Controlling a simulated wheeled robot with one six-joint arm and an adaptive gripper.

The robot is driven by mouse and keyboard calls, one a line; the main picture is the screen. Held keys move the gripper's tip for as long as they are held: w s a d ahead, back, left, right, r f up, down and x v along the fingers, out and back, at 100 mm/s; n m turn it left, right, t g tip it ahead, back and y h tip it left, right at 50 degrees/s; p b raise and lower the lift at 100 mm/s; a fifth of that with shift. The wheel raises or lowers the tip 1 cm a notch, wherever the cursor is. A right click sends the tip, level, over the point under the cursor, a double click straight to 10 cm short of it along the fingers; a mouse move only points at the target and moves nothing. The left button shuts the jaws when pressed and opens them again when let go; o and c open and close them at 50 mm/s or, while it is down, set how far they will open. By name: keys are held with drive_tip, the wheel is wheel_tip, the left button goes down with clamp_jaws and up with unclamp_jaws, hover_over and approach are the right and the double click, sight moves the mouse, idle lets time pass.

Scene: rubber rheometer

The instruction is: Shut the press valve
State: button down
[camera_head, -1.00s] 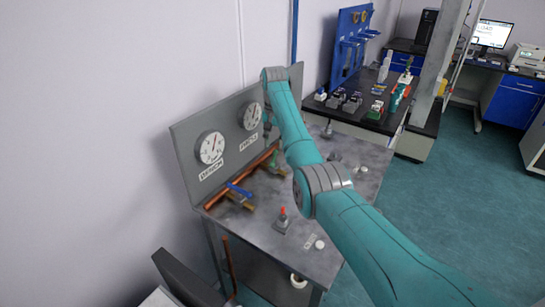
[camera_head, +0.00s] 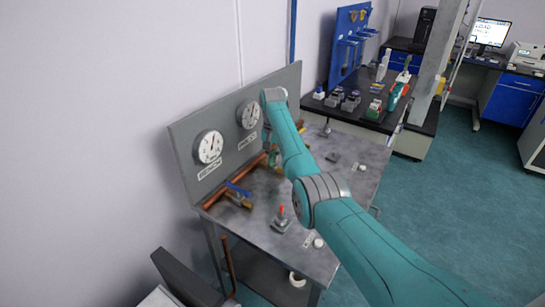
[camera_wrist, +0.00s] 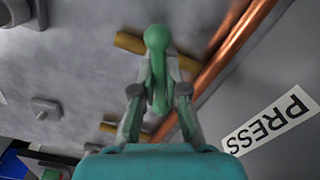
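The green valve handle (camera_wrist: 157,65) is in the middle of the wrist view, pointing up the picture with its round end at the top. Brass pieces (camera_wrist: 130,42) show beside it. In the head view the green handle (camera_head: 274,160) is small and partly hidden by my arm, beside the copper pipe. My gripper (camera_wrist: 159,90) is over the handle, with one finger on each side of it. The fingers look spread, with narrow gaps to the handle. A PRESS label (camera_wrist: 268,124) is on the panel at the right of the wrist view.
The copper pipe (camera_wrist: 225,60) runs along the panel foot close to my gripper. A blue-handled valve (camera_head: 238,190) lies nearer on the same bench (camera_head: 258,228). Two gauges (camera_head: 208,147) are on the upright panel. A red-tipped switch (camera_head: 281,219) stands at the bench front.

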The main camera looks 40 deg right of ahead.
sight(272, 155)
drive_tip(key=m, duration=0.5)
idle(0.4)
drive_tip(key=c, duration=1.2)
unclamp_jaws()
wheel_tip(272, 155, up, 12)
